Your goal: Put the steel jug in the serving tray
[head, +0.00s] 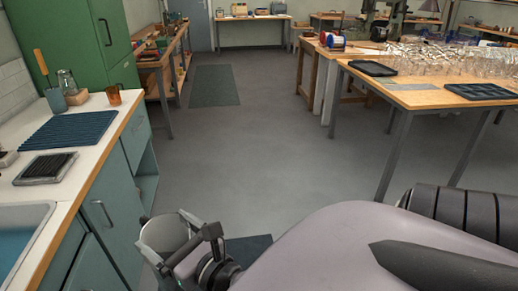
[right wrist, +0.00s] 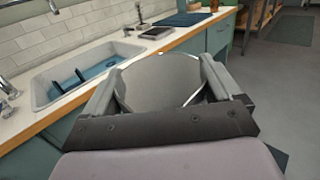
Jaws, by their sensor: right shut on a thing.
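The steel jug (head: 163,232) is at the bottom of the head view, held up in front of the counter's side. My right gripper (head: 174,238) is shut on it. In the right wrist view the shiny round jug (right wrist: 160,86) sits between the two grey fingers. A black flat tray (head: 373,68), which looks like the serving tray, lies on the wooden table at the right, far from the jug. A second dark tray with compartments (head: 482,91) lies nearer the table's right side. My left gripper is in neither view.
The wooden table (head: 420,98) carries many clear glasses (head: 440,55) behind the trays. At left a counter holds a sink (head: 22,215), a blue drying mat (head: 70,132) and a copper mug (head: 114,95). The grey floor (head: 250,150) between is open.

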